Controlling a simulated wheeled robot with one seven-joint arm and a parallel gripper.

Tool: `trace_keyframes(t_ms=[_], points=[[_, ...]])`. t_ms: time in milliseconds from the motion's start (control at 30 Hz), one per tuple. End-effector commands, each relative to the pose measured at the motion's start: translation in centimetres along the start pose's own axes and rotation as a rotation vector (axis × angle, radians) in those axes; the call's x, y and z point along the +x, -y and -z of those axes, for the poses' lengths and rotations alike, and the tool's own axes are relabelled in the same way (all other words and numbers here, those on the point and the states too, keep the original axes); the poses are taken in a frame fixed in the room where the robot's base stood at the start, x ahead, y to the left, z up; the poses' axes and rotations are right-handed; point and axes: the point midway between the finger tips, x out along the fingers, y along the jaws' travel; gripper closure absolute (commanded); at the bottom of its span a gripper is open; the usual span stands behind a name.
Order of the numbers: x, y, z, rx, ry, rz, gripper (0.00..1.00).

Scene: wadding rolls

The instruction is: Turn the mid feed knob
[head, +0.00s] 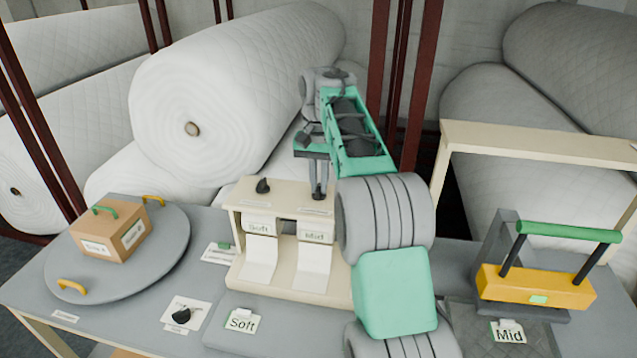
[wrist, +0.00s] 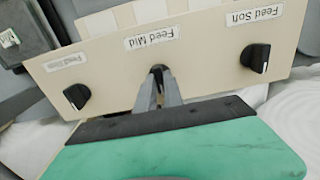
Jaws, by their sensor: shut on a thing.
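The cream feed box (head: 290,190) stands on the table with "Soft" and "Mid" strips on its front. My gripper (head: 318,196) reaches down to its top from above. In the wrist view, my gripper's fingers (wrist: 160,82) are shut on the mid feed knob (wrist: 157,69), beside the "Feed Mid" label (wrist: 160,37). Only a dark bit of this knob shows between the fingers, so its pointing direction is hidden. The black "Feed Soft" knob (wrist: 256,58) is to the right in the wrist view and shows in the head view (head: 263,186). Another black knob (wrist: 76,96) is at the left.
A round grey turntable (head: 170,235) with a cardboard box (head: 112,232) is at left. A separate black knob (head: 181,315) sits on a front plate. A yellow block with a green handle (head: 535,288) stands at right. Large white rolls (head: 230,90) lie behind.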

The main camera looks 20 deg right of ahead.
Motion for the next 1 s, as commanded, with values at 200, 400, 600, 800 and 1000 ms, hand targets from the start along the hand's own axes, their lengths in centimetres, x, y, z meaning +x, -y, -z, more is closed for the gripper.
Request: trace_keyframes(t_ms=[200,400,600,800,1000], points=[[0.03,-0.02,0.00,0.004,0.001,0.000,1.00],[0.01,-0.01,0.00,0.044,0.001,0.000,1.00],[0.01,0.05,0.00,0.147,0.001,0.000,1.00],[0.03,0.07,-0.01,0.311,0.001,0.000,1.00],[0.01,0.10,-0.01,0.502,0.001,0.000,1.00]])
